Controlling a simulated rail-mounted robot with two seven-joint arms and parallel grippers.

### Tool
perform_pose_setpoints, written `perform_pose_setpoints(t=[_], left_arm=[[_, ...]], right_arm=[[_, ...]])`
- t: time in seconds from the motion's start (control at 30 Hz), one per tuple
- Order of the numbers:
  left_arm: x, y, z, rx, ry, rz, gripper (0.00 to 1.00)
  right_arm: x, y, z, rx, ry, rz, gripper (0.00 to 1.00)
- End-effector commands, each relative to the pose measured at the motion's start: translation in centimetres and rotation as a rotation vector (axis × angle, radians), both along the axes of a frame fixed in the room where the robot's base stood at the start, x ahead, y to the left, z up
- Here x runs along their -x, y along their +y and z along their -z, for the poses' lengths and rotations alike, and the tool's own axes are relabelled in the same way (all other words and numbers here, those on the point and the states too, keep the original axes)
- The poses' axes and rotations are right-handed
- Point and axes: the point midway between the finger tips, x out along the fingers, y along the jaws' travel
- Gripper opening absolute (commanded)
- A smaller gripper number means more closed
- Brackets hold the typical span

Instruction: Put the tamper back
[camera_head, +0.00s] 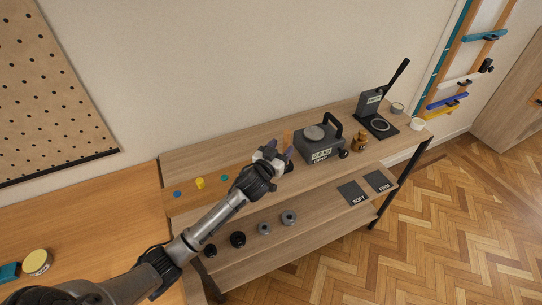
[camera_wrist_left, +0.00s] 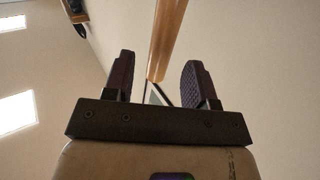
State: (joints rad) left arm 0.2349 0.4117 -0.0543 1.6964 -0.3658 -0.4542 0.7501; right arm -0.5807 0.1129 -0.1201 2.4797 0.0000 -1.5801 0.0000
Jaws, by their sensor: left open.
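My left gripper (camera_head: 280,152) is open above the upper shelf, left of the grey machine. A narrow orange-brown wooden piece (camera_head: 287,139) shows just behind its fingertips. In the left wrist view, the left gripper (camera_wrist_left: 160,80) has its two dark fingers apart, and a wooden bar (camera_wrist_left: 167,40) stands in line with the gap between them. I cannot tell whether this wood is the tamper's handle or whether it lies between the fingers or beyond them. No other thing is clearly the tamper. My right gripper is not in view.
The upper shelf (camera_head: 270,132) holds a grey machine (camera_head: 318,147), a brown jar-like thing (camera_head: 360,141), a lever press (camera_head: 375,107) and small blue, yellow and teal pieces. The lower shelf (camera_head: 320,217) has several round pieces and mats marked SOFT (camera_head: 353,194) and FIRM (camera_head: 379,181).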

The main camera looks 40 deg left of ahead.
Motion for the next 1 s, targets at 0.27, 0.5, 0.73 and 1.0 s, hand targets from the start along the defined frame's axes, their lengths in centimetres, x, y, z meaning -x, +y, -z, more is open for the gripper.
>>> perform_pose_setpoints(t=[0.27, 0.5, 0.73, 1.0], left_arm=[[4.4, -1.0, -0.2, 0.001, 0.002, -0.001, 0.52], [6.2, -1.3, -0.1, 0.001, -0.001, -0.001, 0.52], [7.1, -1.8, 0.6, 0.002, 0.024, -0.006, 0.52], [17.5, -7.7, 9.0, 0.019, 0.475, -0.019, 0.52]], right_arm=[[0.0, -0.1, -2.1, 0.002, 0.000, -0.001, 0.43], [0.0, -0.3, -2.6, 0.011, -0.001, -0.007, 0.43], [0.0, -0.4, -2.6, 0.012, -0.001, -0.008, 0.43], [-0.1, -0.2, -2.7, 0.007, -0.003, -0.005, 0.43]])
